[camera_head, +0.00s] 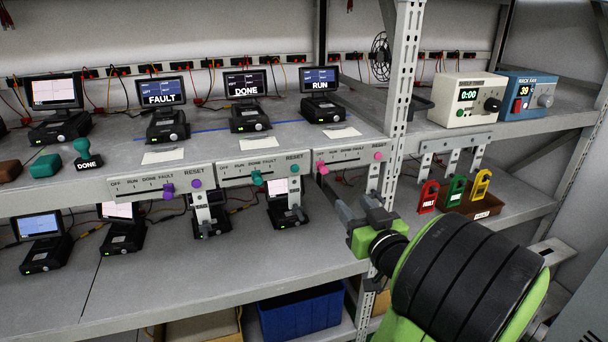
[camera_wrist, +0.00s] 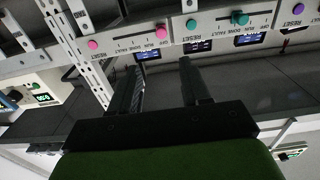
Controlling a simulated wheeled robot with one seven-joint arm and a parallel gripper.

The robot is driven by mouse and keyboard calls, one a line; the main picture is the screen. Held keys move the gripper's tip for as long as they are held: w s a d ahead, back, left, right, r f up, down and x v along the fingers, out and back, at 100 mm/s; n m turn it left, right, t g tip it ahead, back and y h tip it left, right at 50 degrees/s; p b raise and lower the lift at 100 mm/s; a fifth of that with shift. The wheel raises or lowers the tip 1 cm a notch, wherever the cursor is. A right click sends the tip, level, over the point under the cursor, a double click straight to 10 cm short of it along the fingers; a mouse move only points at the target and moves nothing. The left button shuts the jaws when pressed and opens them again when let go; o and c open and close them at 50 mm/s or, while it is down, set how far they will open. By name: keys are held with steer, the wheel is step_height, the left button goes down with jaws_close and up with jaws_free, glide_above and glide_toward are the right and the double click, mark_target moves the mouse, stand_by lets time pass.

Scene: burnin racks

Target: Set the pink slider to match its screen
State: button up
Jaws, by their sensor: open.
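The pink slider knob (camera_head: 323,168) sits at the left end of its panel's slot, at the OFF end; the labels there are partly too small to read. A pink RESET button (camera_head: 377,155) is at the panel's right end. The screen (camera_head: 320,80) above this panel reads RUN. In the wrist view, which is upside down, the knob (camera_wrist: 161,33) and the RESET button (camera_wrist: 93,44) both show. My gripper (camera_head: 356,208) is open and empty, below and in front of the pink panel and apart from it. Its spread fingers (camera_wrist: 160,66) point toward the panel in the wrist view.
A teal slider (camera_head: 257,178) and a purple slider (camera_head: 168,191) are on panels to the left. A rack post (camera_head: 403,80) stands right of the pink panel. Red, green and yellow tags (camera_head: 456,190) hang farther right. Lower-shelf devices (camera_head: 285,208) sit behind the panels.

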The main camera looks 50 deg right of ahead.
mark_target(325, 171)
steer(key=p+x, duration=0.4)
steer(key=x, duration=1.1)
steer(key=shift+w+r, duration=0.1)
steer(key=shift+r, duration=0.05)
steer(key=shift+c, duration=0.3)
jaws_close()
